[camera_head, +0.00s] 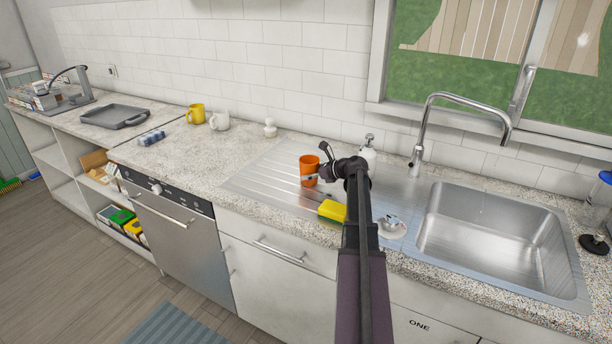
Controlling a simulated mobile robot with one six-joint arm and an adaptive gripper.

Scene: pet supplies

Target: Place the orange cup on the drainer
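The orange cup (308,166) is upright at the drainer (262,178), the ridged steel surface left of the sink. Whether its base touches the steel is hard to tell. My gripper (322,166) is at the right side of the cup, with dark finger parts overlapping its right edge. The fingers are small and partly hidden by my wrist, so I cannot tell whether they are open or shut on the cup.
A yellow sponge (331,211) lies in front of the cup. A white soap bottle (368,152) stands behind my arm. The sink (490,235) and tall faucet (424,128) are to the right. Yellow (196,114) and white (219,121) mugs stand left. The drainer's left part is clear.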

